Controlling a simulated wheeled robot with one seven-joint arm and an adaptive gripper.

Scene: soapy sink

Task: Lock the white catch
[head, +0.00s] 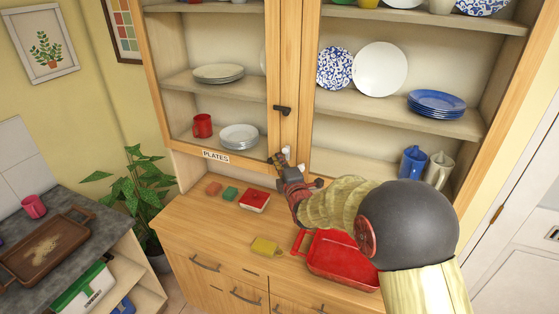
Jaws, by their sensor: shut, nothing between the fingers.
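A small white catch (287,151) sits low on the wooden frame between the two cabinet doors. My gripper (278,160) is shut and empty, with its tips at the lower part of that frame, just left of and below the catch. I cannot tell whether they touch it. Another small white piece (301,168) shows just right of my gripper; I cannot tell if it is part of the catch. My gripper hides some of the area, so the catch's position is unclear. A black catch (283,109) is higher on the frame.
The counter below holds a red book (254,201), a green sponge (230,194), a yellow item (264,247) and a red tray (345,258) under my arm. Plates (239,136) and a red mug (202,126) stand on the left shelves. Blue and cream jugs (412,162) stand right of my gripper.

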